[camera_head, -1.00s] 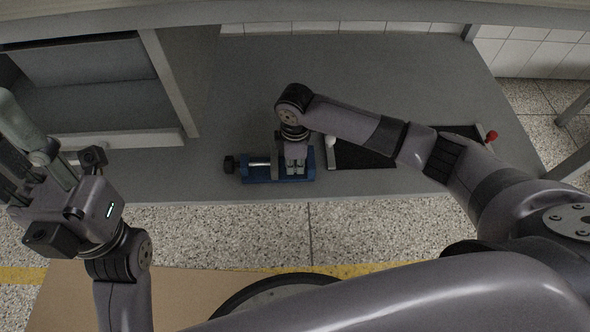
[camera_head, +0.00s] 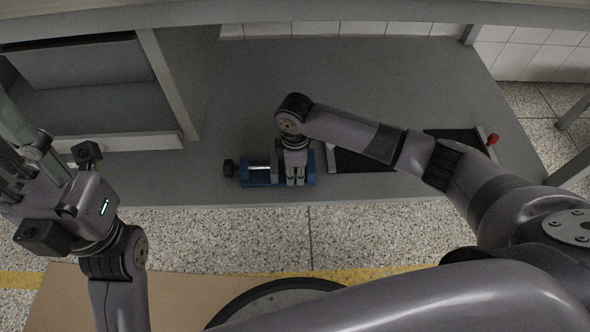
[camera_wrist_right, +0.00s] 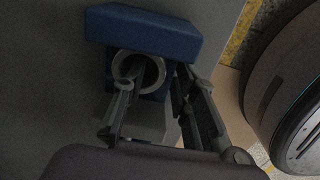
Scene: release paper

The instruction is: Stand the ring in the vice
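The blue vice (camera_head: 258,179) lies near the front edge of the table, its black knob to the left. In the right wrist view its blue body (camera_wrist_right: 145,30) lies behind a pale metal ring (camera_wrist_right: 120,58). The ring shows its round opening to the camera and appears to be at the vice; its seating is hidden. My right gripper (camera_head: 295,181) is over the vice. In the right wrist view its fingers (camera_wrist_right: 158,76) are apart, one overlapping the ring's opening, the other right of the ring with a small gap. My left gripper (camera_head: 12,165) is at the left edge, fingertips partly cut off, away from the vice.
A black tray or mat (camera_head: 362,160) with pale edges lies right of the vice, partly under my right arm. A small red knob (camera_head: 493,139) is at its far right. A grey shelf unit (camera_head: 165,80) stands at the left. The table behind the vice is clear.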

